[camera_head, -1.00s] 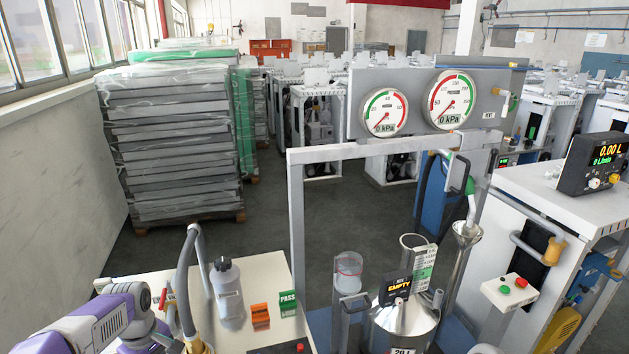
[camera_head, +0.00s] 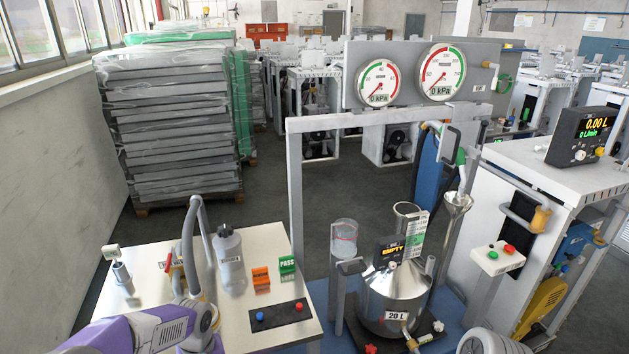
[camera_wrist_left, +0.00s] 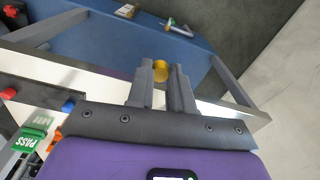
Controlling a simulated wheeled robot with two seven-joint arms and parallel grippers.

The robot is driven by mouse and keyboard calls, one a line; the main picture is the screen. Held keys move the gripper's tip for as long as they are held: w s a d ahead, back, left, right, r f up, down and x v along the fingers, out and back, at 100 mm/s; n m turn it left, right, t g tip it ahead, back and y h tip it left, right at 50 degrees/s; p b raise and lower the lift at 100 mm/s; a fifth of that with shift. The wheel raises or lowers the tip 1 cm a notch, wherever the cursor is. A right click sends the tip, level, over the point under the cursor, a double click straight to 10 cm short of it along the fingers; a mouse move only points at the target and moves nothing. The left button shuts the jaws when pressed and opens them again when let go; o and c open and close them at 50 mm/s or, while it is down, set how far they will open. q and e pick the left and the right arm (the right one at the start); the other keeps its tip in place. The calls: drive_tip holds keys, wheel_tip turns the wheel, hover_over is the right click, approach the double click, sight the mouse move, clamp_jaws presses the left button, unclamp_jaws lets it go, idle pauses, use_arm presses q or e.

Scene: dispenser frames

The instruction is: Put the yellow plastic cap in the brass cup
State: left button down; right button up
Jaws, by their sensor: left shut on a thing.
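In the left wrist view my left gripper (camera_wrist_left: 160,82) is shut on a small round yellow piece, the yellow plastic cap (camera_wrist_left: 160,70), held between the fingertips. Blue flooring shows beyond it. In the head view my purple left forearm reaches in over the front of the white bench (camera_head: 85,295); the fingertips and cap cannot be made out there. I cannot make out the brass cup for certain in either view. My right gripper is not in view.
On the bench are a grey bottle (camera_head: 229,262), a standing hose (camera_head: 190,245), orange and green PASS blocks (camera_head: 287,264) and a black button strip (camera_head: 278,314). A steel 20 L vessel (camera_head: 390,300) and a clear cylinder (camera_head: 343,240) stand to the right.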

use_arm(q)
drive_tip(key=s+d+f+m+b, duration=0.1)
drive_tip(key=s+d+f+m, duration=0.1)
drive_tip(key=d+f+m, duration=0.3)
wheel_tip(320, 180, down, 2)
drive_tip(key=d, duration=0.2)
drive_tip(key=shift+s+d, duration=0.15)
drive_tip(key=shift+d, duration=0.15)
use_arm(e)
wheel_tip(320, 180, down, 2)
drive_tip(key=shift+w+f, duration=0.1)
